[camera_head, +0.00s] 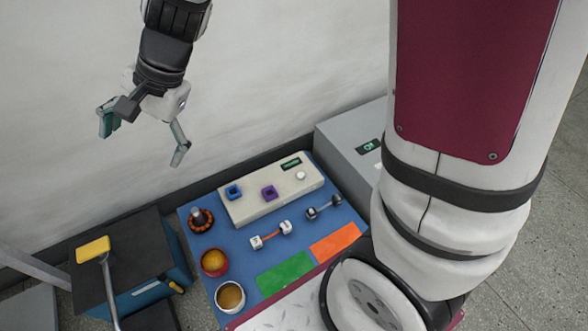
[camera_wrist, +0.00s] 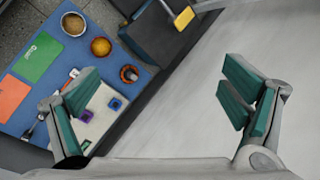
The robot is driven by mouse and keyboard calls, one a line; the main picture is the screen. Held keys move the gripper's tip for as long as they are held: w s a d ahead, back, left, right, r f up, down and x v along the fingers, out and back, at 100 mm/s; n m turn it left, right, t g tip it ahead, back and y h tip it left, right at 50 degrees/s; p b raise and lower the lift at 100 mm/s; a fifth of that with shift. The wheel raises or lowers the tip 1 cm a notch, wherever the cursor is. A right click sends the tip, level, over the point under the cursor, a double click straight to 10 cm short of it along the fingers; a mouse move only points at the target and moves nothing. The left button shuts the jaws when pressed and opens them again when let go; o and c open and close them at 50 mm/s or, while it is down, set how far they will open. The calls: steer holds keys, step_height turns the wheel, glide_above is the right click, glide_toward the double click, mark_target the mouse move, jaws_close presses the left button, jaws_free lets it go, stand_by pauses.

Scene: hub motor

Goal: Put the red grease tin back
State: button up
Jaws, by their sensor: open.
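The red grease tin (camera_head: 214,262) stands upright on the left side of the blue mat (camera_head: 192,234), with yellow-brown grease showing in its open top. It also shows in the wrist view (camera_wrist: 101,47). A pale tin (camera_head: 229,297) with brown contents stands just in front of it; in the wrist view it is the pale round one (camera_wrist: 73,23). My gripper (camera_head: 144,137) is open and empty, high above the mat's back left, apart from the tin. Its two green-padded fingers are spread wide in the wrist view (camera_wrist: 160,105).
A dark ringed part (camera_head: 201,219) stands behind the red tin. A beige block (camera_head: 300,203) bears blue and purple pieces. Two dumbbell-shaped parts, a green pad (camera_head: 285,275) and an orange pad (camera_head: 336,242) lie right. A black-topped box (camera_head: 130,245) and yellow-headed tool (camera_head: 93,249) are left.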

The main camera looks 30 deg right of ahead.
steer(key=s+d+r+n+h, duration=0.2)
steer(key=s+d, duration=0.4)
steer(key=s, duration=0.3)
steer(key=s+d+r+n+g+h, duration=0.1)
steer(key=s+d+r+n+h, duration=0.1)
steer(key=s+d, duration=0.5)
steer(key=s+d+r+n+h, duration=0.2)
steer(key=s+d, duration=0.5)
steer(key=s, duration=0.6)
steer(key=r+n, duration=0.1)
steer(key=n, duration=0.1)
steer(key=shift+r+n+g, duration=0.3)
steer(key=shift+w, duration=0.1)
step_height(320, 180, up, 32)
steer(key=t+p, duration=0.4)
steer(key=p, duration=2.5)
steer(key=shift+d+f+p, duration=0.2)
steer(key=shift+p, duration=0.15)
